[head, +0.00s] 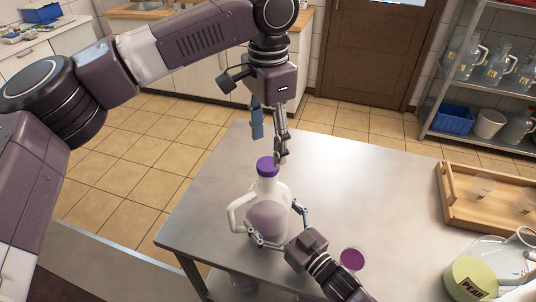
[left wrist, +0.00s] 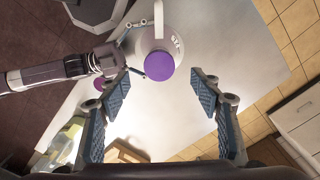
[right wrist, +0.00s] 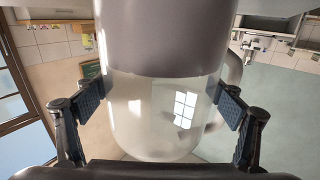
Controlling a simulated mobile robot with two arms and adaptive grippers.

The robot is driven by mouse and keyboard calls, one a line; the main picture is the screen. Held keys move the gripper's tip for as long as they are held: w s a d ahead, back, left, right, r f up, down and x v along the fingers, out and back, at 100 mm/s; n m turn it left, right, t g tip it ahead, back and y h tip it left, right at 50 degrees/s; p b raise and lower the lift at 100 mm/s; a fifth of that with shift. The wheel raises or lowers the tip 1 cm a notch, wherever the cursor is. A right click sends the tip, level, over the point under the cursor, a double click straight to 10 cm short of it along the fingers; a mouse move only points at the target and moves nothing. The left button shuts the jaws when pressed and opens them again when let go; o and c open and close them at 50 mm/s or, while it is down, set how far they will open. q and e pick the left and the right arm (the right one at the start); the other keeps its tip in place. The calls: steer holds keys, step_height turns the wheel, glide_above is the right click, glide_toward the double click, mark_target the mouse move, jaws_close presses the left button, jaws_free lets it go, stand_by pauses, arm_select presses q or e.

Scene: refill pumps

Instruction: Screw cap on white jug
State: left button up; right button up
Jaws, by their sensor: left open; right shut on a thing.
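The white jug (head: 268,218) is translucent, with a side handle and mauve contents, and stands upright near the table's edge. A purple cap (head: 267,166) sits on its neck; how tightly it is screwed cannot be told. My right gripper (head: 277,222) is shut on the jug's body from the front right. In the right wrist view the jug (right wrist: 165,110) fills the space between the finger pads. My left gripper (head: 269,146) is open just above the cap, fingers pointing down. In the left wrist view the cap (left wrist: 160,66) lies ahead of the spread fingers, off their midpoint.
A round purple thing with a pale rim (head: 351,259) is on the steel table (head: 345,175), right of my right gripper. The table's back middle is clear.

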steer(key=o, duration=2.2)
arm_select(q)
step_height(320, 180, up, 7)
steer(key=shift+f, duration=0.15)
arm_select(e)
steer(key=shift+o, duration=0.2)
steer(key=shift+s, duration=0.1)
steer(key=v, duration=1.2)
steer(key=shift+d, duration=0.1)
